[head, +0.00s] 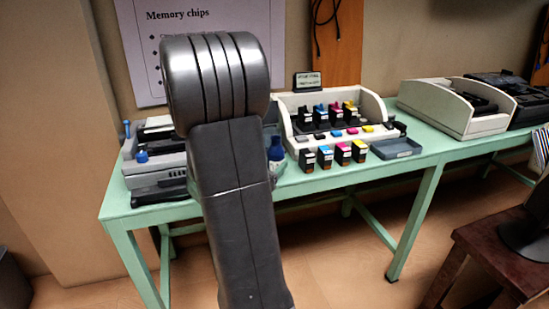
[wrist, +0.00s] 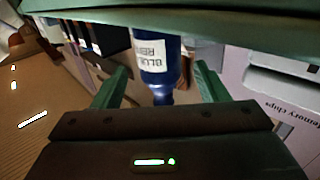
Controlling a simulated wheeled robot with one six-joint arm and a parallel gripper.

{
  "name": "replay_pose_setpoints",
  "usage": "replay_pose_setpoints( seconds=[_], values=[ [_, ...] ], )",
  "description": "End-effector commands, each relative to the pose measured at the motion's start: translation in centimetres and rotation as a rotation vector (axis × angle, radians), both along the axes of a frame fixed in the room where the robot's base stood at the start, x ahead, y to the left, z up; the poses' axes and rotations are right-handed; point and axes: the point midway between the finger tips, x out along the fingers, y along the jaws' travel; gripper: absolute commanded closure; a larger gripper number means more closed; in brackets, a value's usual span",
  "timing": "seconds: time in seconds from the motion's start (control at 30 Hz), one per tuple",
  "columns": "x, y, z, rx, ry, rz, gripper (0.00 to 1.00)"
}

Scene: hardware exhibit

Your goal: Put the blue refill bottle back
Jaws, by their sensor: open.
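The blue refill bottle (head: 276,151) stands on the green table just right of my arm, which hides part of it in the head view. In the wrist view, which is upside down, the bottle (wrist: 158,58) shows its white label with "BLUE" on it. My gripper (wrist: 163,78) is open, with one green finger on each side of the bottle and gaps visible at both sides.
A cream stand (head: 378,108) with several small cartridges is right of the bottle. A blue-grey tray (head: 396,148) lies beside it. A grey printer (head: 158,170) is at the left end of the table. An open cream case (head: 440,105) stands farther right.

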Motion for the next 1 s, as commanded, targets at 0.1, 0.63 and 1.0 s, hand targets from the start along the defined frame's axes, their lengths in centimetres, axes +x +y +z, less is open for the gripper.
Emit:
replay_pose_setpoints(
  seconds=[0.1,0.63,1.0],
  values=[
    [-2.3,1.3,0.1,-0.001,0.0,0.005,0.33],
    [-6.8,3.4,0.0,0.0,0.0,-0.001,0.33],
    [-6.7,3.4,0.0,0.0,0.0,-0.001,0.33]
  ],
)
